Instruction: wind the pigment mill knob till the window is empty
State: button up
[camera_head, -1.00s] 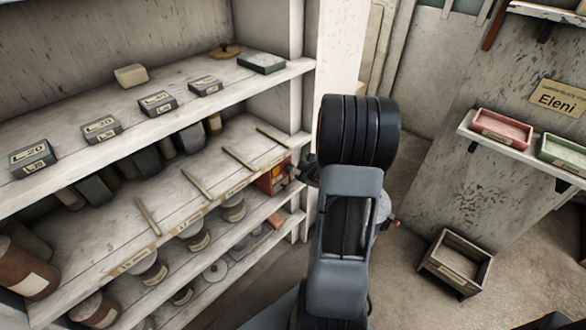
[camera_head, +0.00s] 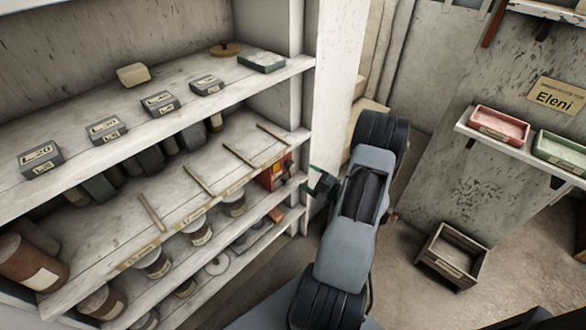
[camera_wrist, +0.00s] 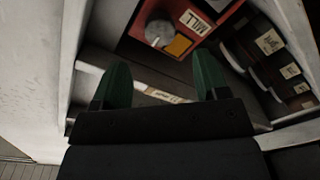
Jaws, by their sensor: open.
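The pigment mill (camera_head: 276,173) is a red box at the right end of the middle shelf. In the wrist view the mill (camera_wrist: 203,38) carries a MILL label, a round grey knob (camera_wrist: 158,33) and a small orange-yellow window (camera_wrist: 179,45) beside the knob. The window shows colour. My gripper (camera_head: 313,182) is just right of the mill, outside the shelf front. In the wrist view my gripper (camera_wrist: 161,68) has its two green fingers apart with nothing between them. The knob lies beyond the fingertips, roughly between them, and they appear apart from it.
Shelf dividers (camera_head: 238,154) and dark containers (camera_wrist: 265,75) lie close to the mill. A white shelf upright (camera_head: 330,90) stands behind my arm. Jars (camera_head: 198,231) fill the lower shelf. A wooden crate (camera_head: 452,257) is on the floor at right.

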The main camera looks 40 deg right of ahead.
aim_at(293, 168)
jog(key=x, duration=0.7)
jog(key=shift+w, duration=0.3)
jog(key=shift+a, duration=0.15)
jog(key=c, duration=0.9)
jog(key=shift+m, duration=0.3)
jog(key=m, duration=0.5)
jog(key=shift+m, duration=0.4)
jog(key=m, duration=0.6)
jog(key=shift+m+t+p, duration=0.3)
jog(key=shift+p, duration=0.05)
jog(key=m+p, duration=0.1)
jog(key=m, duration=0.5)
jog(key=shift+m+h+p, duration=0.3)
jog(key=shift+h+p, duration=0.1)
jog(key=m+p, duration=0.1)
jog(key=m, duration=0.4)
jog(key=shift+f+m+p, duration=0.1)
jog(key=shift+m+p, duration=0.2)
jog(key=shift+m, duration=0.1)
